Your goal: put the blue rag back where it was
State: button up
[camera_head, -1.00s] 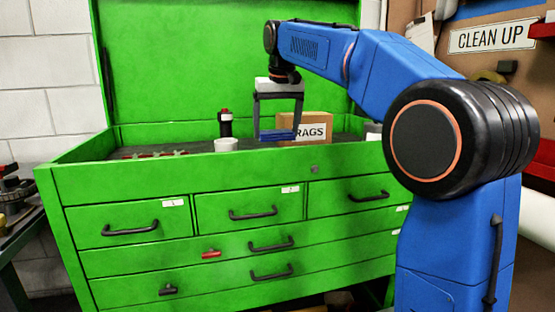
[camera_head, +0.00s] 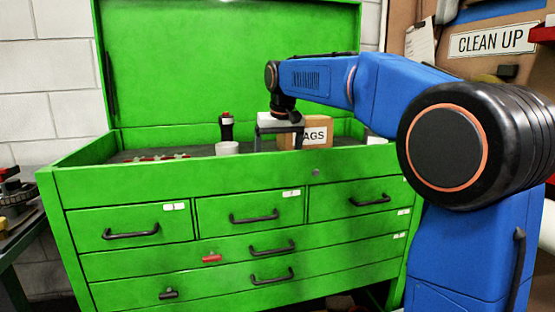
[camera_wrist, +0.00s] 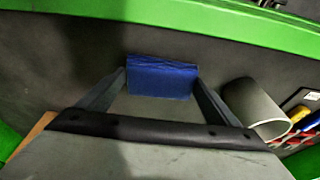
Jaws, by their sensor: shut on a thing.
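The blue rag (camera_wrist: 162,77) shows in the wrist view as a folded block between the two fingertips of my gripper (camera_wrist: 160,84), which is shut on it. Dark tray floor lies around the rag; I cannot tell whether the rag touches it. In the head view my gripper (camera_head: 279,141) points down into the top of the green tool chest (camera_head: 200,184), in front of the cardboard RAGS box (camera_head: 319,134). The chest's front wall hides the fingertips and the rag there.
A white cup (camera_head: 227,148) stands left of my gripper, with a dark bottle (camera_head: 226,127) behind it; the cup is close to one finger in the wrist view (camera_wrist: 257,106). The green front wall is close by.

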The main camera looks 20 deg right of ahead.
jog(key=shift+f, duration=0.1)
jog(key=o, duration=1)
jog(key=v, duration=1.2)
